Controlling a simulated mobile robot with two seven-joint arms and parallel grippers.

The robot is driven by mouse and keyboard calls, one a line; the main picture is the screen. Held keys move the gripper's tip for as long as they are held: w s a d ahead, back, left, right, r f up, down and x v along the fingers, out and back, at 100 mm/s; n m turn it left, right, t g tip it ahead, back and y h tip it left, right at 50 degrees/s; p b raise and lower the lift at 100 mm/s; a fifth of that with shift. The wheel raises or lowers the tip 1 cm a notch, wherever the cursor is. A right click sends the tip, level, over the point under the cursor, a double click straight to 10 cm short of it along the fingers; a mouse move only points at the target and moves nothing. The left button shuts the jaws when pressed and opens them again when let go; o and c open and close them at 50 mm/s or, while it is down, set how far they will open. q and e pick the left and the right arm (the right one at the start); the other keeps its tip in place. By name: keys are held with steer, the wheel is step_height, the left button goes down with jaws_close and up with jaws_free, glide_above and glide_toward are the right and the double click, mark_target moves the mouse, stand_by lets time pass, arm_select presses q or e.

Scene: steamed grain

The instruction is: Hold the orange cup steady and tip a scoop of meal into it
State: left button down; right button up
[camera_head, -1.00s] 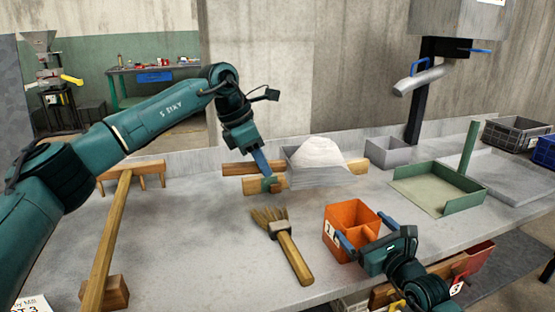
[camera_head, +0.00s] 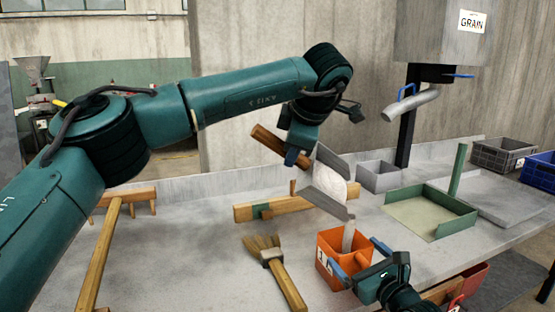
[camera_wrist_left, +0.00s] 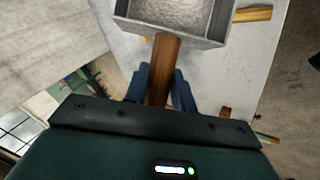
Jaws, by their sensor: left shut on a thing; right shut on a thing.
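The metal scoop (camera_head: 326,203) is raised and steeply tilted above the orange cup (camera_head: 329,246), white meal (camera_head: 329,179) in it. A pale stream (camera_head: 348,236) runs from its low end into the cup's opening. My left gripper (camera_head: 297,158) is shut on the scoop's wooden handle (camera_head: 267,139). In the left wrist view the handle (camera_wrist_left: 164,65) lies between its blue fingers, the grey pan (camera_wrist_left: 170,20) beyond. My right gripper (camera_head: 357,257) is shut on the cup, a blue finger on either side. The cup stands upright near the table's front.
A brush (camera_head: 277,270) lies left of the cup. Behind are a wooden rest (camera_head: 285,205) and a small grey bin (camera_head: 380,176). A green tray (camera_head: 440,225) stands right, below the grain hopper's spout (camera_head: 411,105). A wooden rake (camera_head: 100,255) lies left.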

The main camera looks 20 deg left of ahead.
arm_select(q)
steer(key=w+d+r+m+t+y, duration=0.1)
steer(key=d+r+m+t+y, duration=0.1)
steer(key=d+m, duration=0.2)
steer(key=shift+d+r, duration=0.4)
steer(key=shift+d, duration=0.45)
steer(key=shift+w, duration=0.1)
step_height(320, 180, up, 6)
arm_select(e)
steer(key=o, duration=0.7)
steer(key=shift+c, duration=0.2)
steer(key=shift+s, duration=0.1)
